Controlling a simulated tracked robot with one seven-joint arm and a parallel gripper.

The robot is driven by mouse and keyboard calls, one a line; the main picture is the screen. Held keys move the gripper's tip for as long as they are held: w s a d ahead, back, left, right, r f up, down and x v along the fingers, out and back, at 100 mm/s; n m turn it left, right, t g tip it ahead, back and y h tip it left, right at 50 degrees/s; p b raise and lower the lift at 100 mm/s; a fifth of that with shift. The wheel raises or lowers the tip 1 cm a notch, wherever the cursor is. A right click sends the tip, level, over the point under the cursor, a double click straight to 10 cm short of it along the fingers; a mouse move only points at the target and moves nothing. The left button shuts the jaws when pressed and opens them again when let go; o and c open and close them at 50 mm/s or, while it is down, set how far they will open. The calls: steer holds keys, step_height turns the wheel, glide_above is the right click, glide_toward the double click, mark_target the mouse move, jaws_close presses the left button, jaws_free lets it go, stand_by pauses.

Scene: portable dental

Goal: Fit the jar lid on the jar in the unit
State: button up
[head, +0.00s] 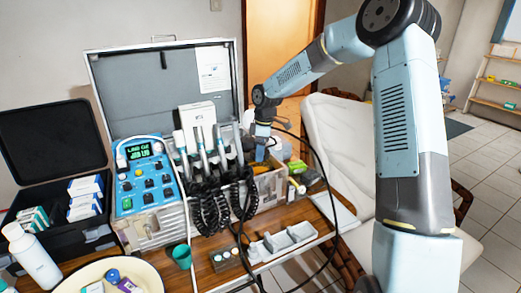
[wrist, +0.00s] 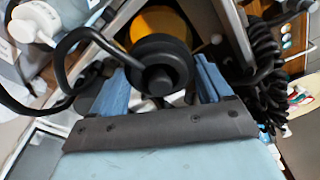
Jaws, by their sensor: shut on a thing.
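In the wrist view, my gripper (wrist: 162,88) has its two blue fingers closed on either side of a black round piece with a raised middle, which looks like the jar lid (wrist: 160,62). An orange round shape, probably the jar (wrist: 158,22), shows just beyond the lid and is partly covered by it. I cannot tell whether lid and jar touch. In the head view, my gripper (head: 262,153) points down into the right part of the open dental unit (head: 150,228). An orange patch shows beside the fingers; the lid is not clear there.
Black coiled hoses (head: 212,205) and handpieces hang left of my gripper. A black cable (wrist: 65,50) loops close to the lid. A grey divided tray (head: 283,242) lies in front. A pale chair (head: 335,140) is behind.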

steer(key=o, duration=1)
steer(key=shift+c, duration=0.2)
step_height(320, 180, up, 14)
steer(key=d, duration=0.1)
steer(key=shift+d+f, duration=0.25)
steer(key=shift+d, duration=0.1)
